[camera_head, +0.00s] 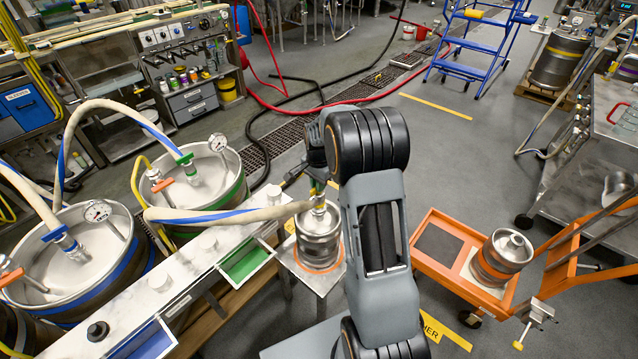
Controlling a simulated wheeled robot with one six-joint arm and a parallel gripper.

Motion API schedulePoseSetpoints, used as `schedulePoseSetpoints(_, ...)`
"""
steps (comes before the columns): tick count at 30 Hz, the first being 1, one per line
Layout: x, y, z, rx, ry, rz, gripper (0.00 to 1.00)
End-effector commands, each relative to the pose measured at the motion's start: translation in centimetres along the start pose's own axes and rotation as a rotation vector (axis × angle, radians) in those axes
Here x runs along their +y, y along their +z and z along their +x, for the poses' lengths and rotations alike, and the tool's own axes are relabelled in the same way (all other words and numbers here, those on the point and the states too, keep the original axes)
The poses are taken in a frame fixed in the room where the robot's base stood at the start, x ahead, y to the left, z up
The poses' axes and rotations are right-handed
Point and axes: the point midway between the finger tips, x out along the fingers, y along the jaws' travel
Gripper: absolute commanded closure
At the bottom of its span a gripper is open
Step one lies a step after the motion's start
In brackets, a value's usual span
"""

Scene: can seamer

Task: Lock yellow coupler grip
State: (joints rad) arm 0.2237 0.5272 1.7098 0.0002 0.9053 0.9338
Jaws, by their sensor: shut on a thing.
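A small steel keg (320,240) stands upright on a steel stand left of my arm. A coupler (319,206) with yellow on it sits on top of the keg, and a pale hose with a blue stripe runs into it from the left. My gripper (313,178) reaches down to the coupler from above and is shut on its yellow grip. The dark wrist and fingers hide most of the grip, so its exact angle cannot be told.
Two large kegs with gauges and hoses stand at the left, behind a steel counter (170,290) with green and blue trays. An orange cart (430,265) carrying another small keg (503,258) stands at the right.

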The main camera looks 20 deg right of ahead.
Motion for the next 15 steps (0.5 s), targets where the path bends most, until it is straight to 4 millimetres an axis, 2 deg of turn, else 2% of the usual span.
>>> schedulePoseSetpoints(2, -0.05, -0.05, -0.07, 0.001, -0.002, 0.001, 1.0)
schedulePoseSetpoints(3, -0.05, -0.05, -0.07, 0.001, -0.002, 0.001, 0.87)
schedulePoseSetpoints(10, -0.02, -0.05, -0.05, 0.001, -0.002, 0.001, 0.65)
schedulePoseSetpoints(15, -0.01, -0.03, -0.03, 0.001, -0.001, 0.0, 0.63)
